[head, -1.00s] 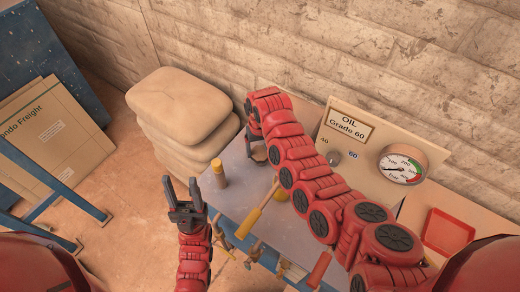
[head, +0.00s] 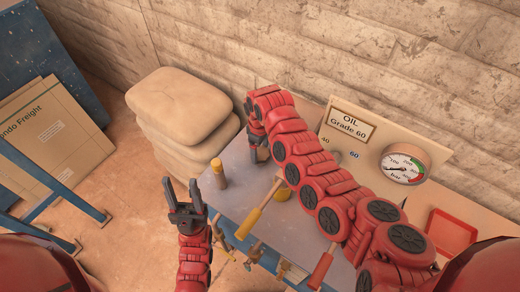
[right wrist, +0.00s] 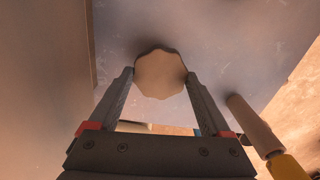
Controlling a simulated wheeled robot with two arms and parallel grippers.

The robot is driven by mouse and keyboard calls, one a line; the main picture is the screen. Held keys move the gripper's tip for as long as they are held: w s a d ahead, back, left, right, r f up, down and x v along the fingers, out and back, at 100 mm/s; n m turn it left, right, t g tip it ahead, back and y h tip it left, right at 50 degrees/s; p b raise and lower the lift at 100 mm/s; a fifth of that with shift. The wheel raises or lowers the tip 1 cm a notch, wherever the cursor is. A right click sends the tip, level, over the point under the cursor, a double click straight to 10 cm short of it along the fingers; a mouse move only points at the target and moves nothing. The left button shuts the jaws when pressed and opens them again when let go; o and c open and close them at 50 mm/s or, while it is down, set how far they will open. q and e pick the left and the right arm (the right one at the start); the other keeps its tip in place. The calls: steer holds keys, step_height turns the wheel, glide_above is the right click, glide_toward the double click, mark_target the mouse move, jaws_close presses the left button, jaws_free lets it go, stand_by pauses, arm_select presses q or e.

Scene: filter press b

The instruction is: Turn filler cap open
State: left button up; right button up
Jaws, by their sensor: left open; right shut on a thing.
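The filler cap (right wrist: 160,75) shows in the right wrist view as a pale, scalloped round knob. It sits between the two fingertips of my right gripper (right wrist: 160,82), which is shut on its sides. In the head view my right gripper (head: 257,145) is at the back of the grey bench top (head: 240,190), and I cannot make out the cap there. My left gripper (head: 186,212) is open and empty, pointing up in front of the bench's left end.
A yellow-topped post (head: 218,172) stands left of my right gripper. A yellow-handled lever (head: 250,220) and a red-handled lever (head: 320,268) are at the front. An oil panel (head: 365,140) with a gauge (head: 402,165) stands behind my right arm. Sacks (head: 185,110) are stacked left.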

steer(key=n, duration=0.3)
steer(key=shift+d, duration=0.1)
steer(key=n+b, duration=0.2)
steer(key=shift+f+n, duration=0.15)
steer(key=shift+n, duration=0.15)
steer(key=n+b, duration=0.2)
steer(key=n, duration=0.1)
steer(key=shift+n+b, duration=1.65)
steer(key=shift+n, duration=0.55)
steer(key=o, duration=1.2)
